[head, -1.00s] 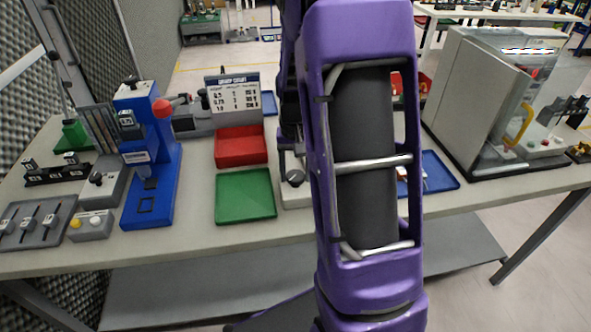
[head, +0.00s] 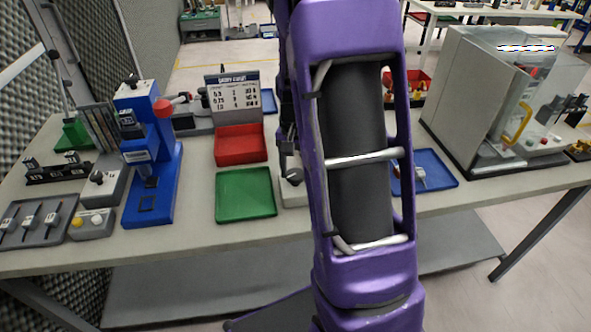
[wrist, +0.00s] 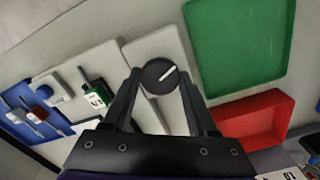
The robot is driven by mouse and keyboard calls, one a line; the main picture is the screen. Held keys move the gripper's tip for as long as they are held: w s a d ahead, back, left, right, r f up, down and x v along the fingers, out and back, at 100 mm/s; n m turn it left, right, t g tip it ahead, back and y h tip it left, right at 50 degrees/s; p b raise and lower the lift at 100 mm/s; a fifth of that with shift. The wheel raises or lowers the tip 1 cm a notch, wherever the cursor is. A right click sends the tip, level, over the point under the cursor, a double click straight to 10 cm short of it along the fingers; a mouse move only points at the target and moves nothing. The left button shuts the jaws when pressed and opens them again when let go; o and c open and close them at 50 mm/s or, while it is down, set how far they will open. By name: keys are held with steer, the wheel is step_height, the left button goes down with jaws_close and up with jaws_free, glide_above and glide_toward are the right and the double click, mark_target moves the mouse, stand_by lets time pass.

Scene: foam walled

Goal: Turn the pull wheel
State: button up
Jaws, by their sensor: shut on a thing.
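The pull wheel appears to be the round black knob (wrist: 161,74) with a white line across its face, on a light grey block (wrist: 156,46) in the wrist view. In the head view the same knob (head: 295,177) shows on its block, just left of my purple arm. My gripper (wrist: 159,80) has one finger on each side of the knob and is shut on it. The white line points obliquely toward the upper right in the wrist view. My arm hides part of the block in the head view.
A green tray (head: 246,193) and a red bin (head: 240,145) lie left of the knob. A blue tray (head: 430,171) lies right of my arm. A blue press (head: 151,180) stands farther left, and a clear-fronted grey enclosure (head: 490,100) stands at the right.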

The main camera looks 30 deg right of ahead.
mark_target(295, 173)
steer(key=o, duration=1.4)
steer(key=shift+c, duration=0.2)
step_height(295, 173, up, 18)
steer(key=p, duration=0.1)
steer(key=shift+f, duration=0.25)
